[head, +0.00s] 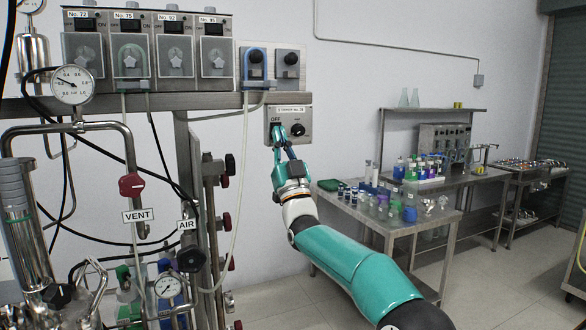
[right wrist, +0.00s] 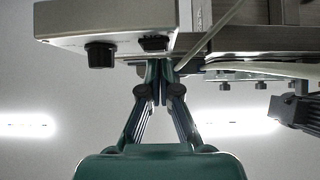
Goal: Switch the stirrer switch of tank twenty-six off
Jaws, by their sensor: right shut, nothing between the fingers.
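The stirrer box (head: 291,112), a grey box with a label that seems to read stirrer No. 26, hangs under the steel rail left of centre in the head view. "OFF" is printed at its left. A black round knob (head: 298,130) sits on its right side. In the right wrist view the box (right wrist: 105,17) shows its knob (right wrist: 100,55) and a black switch (right wrist: 154,44). My right gripper (head: 281,136) is shut and empty, its fingertips (right wrist: 160,68) at or just by the switch. Touching and the switch's position cannot be told. My left gripper is out of view.
Several numbered pump units (head: 127,55) stand on the rail (head: 150,102) above. A gauge (head: 72,85), pipes, hoses and a red VENT valve (head: 132,185) crowd the left. A steel table (head: 395,222) with bottles stands at right; the wall behind the box is bare.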

